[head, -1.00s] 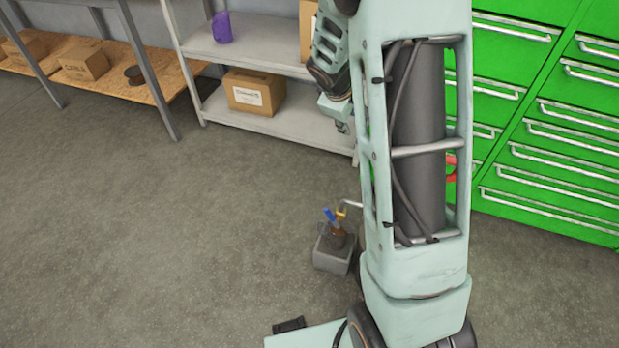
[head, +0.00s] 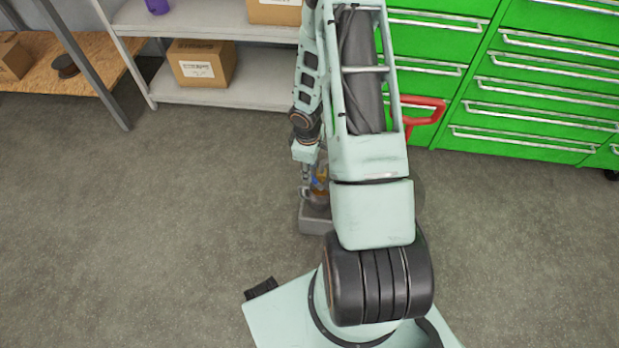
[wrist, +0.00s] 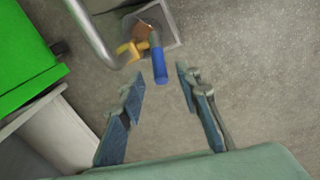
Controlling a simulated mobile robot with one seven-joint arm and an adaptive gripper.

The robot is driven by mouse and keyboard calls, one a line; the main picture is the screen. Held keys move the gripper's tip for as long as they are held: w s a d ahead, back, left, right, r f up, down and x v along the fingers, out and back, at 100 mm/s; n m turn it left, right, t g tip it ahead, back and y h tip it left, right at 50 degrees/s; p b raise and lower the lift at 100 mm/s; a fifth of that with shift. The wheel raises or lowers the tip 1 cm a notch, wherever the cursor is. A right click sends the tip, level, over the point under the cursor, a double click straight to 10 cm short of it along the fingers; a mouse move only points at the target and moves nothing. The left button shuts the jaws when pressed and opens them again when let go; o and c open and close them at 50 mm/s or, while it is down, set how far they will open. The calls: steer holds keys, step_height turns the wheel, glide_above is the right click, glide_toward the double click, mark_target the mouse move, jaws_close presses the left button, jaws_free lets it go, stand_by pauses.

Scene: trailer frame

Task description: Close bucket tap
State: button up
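The tap has a blue handle (wrist: 160,68) and a brass-yellow body (wrist: 129,50) in the wrist view. It stands on a grey block-like base (wrist: 168,28), which also shows in the head view (head: 315,221). My gripper (wrist: 159,72) is open, and the blue handle's end lies between its fingertips in the picture. I cannot tell whether the fingers touch the handle. In the head view my gripper (head: 306,186) is down beside the tap (head: 320,180), which my arm partly hides. No bucket is clearly visible.
A grey metal pipe (wrist: 95,35) runs close to the tap. A red handle (head: 425,108) stands before the green drawer cabinet (head: 480,100). A grey shelf (head: 215,95) holding a cardboard box (head: 201,64) is at the back. The floor at the left is clear.

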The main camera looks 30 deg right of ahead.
mark_target(314, 181)
steer(key=f, duration=0.1)
steer(key=f+b, duration=0.1)
steer(key=f, duration=0.3)
steer(key=shift+w+d+f, duration=0.2)
steer(key=shift+w, duration=0.05)
jaws_close()
